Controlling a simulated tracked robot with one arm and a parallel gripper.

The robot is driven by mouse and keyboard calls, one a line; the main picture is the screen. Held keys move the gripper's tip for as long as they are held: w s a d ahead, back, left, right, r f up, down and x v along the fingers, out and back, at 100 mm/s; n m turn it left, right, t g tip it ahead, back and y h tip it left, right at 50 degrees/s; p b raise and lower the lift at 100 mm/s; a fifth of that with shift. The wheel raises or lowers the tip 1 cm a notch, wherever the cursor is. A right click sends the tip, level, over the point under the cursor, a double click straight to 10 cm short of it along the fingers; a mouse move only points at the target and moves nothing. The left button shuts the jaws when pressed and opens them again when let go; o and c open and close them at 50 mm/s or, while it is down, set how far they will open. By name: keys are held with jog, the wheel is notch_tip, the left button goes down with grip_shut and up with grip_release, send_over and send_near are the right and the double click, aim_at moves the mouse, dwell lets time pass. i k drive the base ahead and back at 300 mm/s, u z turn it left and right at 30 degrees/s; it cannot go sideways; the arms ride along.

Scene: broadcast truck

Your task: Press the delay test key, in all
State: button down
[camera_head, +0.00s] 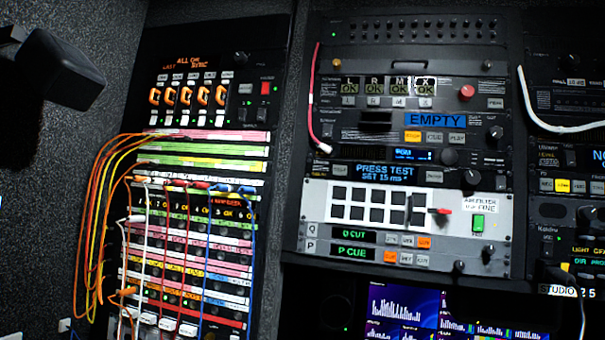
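The delay unit is a dark rack panel with a lit blue display (387,172) reading "PRESS TEST" and "SET 15 ms", right of centre in the head view. A small pale key (434,177) sits just right of this display; its label is too small to read, so I cannot tell for sure that it is the test key. No gripper fingers can be made out, and nothing is seen touching the panel.
A patch bay (185,210) with orange, white, red and blue cords stands at left. A white panel of dark buttons (318,205) lies below the display, with a red lever (440,211). A white cable (545,118) loops at right. A dark block (60,70) juts in upper left.

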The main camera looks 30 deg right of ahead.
aim_at(338, 169)
jog(key=z, duration=0.45)
jog(key=i, duration=1.1)
jog(key=z, duration=0.85)
